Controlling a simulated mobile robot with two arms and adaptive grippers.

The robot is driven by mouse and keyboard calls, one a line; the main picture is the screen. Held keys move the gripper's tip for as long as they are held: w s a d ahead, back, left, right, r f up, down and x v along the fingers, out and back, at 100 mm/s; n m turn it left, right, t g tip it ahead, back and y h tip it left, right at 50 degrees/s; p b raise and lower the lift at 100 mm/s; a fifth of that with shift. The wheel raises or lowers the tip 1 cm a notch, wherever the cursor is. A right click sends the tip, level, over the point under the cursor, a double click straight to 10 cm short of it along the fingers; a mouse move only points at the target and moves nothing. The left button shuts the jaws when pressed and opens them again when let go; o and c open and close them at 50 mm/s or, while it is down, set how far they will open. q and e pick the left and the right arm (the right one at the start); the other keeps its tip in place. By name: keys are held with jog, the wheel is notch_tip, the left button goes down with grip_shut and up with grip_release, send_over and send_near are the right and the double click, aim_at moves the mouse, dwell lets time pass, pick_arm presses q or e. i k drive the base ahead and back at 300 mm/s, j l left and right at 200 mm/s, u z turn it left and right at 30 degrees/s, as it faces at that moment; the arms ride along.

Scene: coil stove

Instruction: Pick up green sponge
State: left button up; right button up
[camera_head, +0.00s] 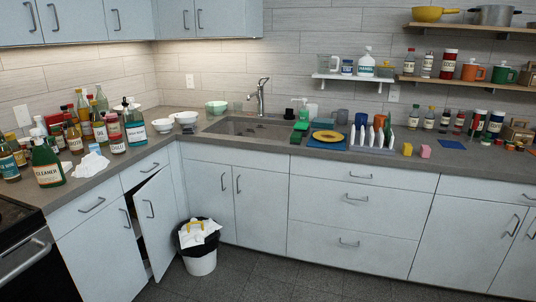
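Small green block-like items (299,130) stand on the counter just right of the sink (250,128). One of them may be the green sponge, but they are too small to tell for sure. A yellow block (407,149) and a pink block (425,151), both sponge-like, sit farther right on the counter, apart from the green items. Neither of my grippers shows in the head view.
A yellow plate (327,136) lies on a blue mat beside a white dish rack (373,138). Bottles crowd the left counter. A cabinet door (155,219) hangs open near a full trash bin (201,262). Shelves (355,78) hang above the counter. The grey floor in front is clear.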

aim_at(296, 138)
jog(key=i+z, duration=0.1)
jog(key=i, duration=0.35)
jog(key=i+j+z, duration=0.15)
jog(key=i, duration=0.3)
jog(key=i+j+z, duration=0.1)
jog(key=i, duration=0.35)
jog(key=i+j+z, duration=0.1)
jog(key=i, duration=0.35)
